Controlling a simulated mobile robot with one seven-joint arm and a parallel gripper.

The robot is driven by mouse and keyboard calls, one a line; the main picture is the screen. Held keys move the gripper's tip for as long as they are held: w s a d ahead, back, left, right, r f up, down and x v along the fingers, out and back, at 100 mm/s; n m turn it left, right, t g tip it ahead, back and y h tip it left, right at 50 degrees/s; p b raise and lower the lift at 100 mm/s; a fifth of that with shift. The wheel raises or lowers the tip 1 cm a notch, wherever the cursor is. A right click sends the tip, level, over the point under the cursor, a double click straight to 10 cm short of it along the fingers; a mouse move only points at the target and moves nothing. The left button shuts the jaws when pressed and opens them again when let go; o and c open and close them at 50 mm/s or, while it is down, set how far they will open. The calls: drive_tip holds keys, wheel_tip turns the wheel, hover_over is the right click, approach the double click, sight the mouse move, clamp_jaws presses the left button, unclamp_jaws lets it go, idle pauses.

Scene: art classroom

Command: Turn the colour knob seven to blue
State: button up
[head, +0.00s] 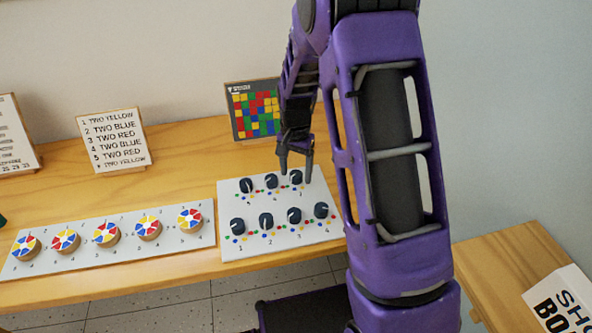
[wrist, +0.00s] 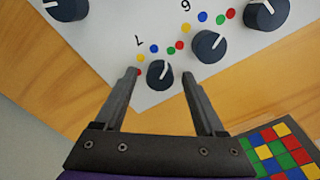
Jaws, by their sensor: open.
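Colour knob seven (wrist: 158,78) is a dark round knob with a white pointer line, at a corner of the white panel (head: 232,208). In the wrist view, red, yellow, blue and green dots lie around it, beside a printed 7. The line points up and slightly right, roughly toward the green dot (wrist: 171,50); the blue dot (wrist: 154,49) is just left of it. My gripper (wrist: 160,73) is open, with one finger on each side of the knob and visible gaps to it. In the head view my gripper (head: 296,174) points down at the back row's right knob.
Knob six (wrist: 208,46) is close to my right finger in the wrist view. Several more knobs fill the panel's front row. A board of colour wheels (head: 150,254) lies left. A colour-grid card (head: 254,108) and a written sign (head: 113,139) stand behind.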

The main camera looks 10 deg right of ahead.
drive_tip(key=shift+c, duration=0.4)
clamp_jaws()
drive_tip(key=shift+n, duration=0.4)
drive_tip(key=n, duration=0.3)
drive_tip(key=shift+n+p, duration=0.35)
drive_tip(key=shift+n, duration=1.65)
drive_tip(key=shift+o, duration=0.4)
unclamp_jaws()
